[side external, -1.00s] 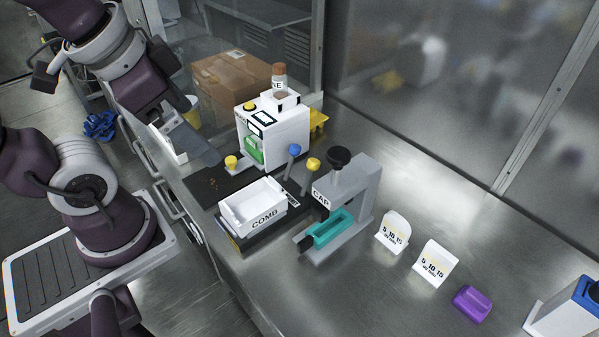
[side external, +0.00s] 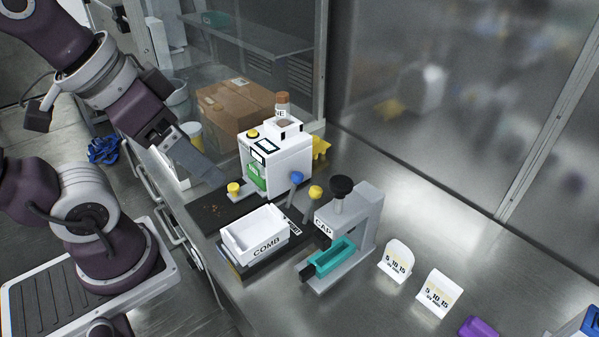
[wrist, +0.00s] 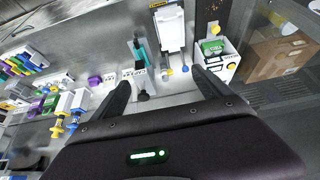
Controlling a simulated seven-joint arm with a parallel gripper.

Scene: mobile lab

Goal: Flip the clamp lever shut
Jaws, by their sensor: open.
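Two ball-topped levers stand up beside the white COMB tray (side external: 255,232): one with a blue knob (side external: 297,178), one with a yellow knob (side external: 315,192). Both knobs, blue (wrist: 185,69) and yellow (wrist: 167,72), also show in the wrist view. Another yellow knob (side external: 233,188) sits low before the white machine (side external: 285,160). No label that I can read says which is the clamp lever. My gripper (wrist: 161,80) is open and empty, its fingers spread wide in the wrist view. In the side view it hangs at the bench's left edge, left of the white machine, apart from the levers.
A grey CAP press (side external: 365,220) with a black knob and a teal holder (side external: 332,257) stands right of the levers. Two white cards, one near (side external: 397,258) and one farther right (side external: 438,292), stand beyond it. A cardboard box (side external: 235,108) is behind the machine. The bench's back right is clear.

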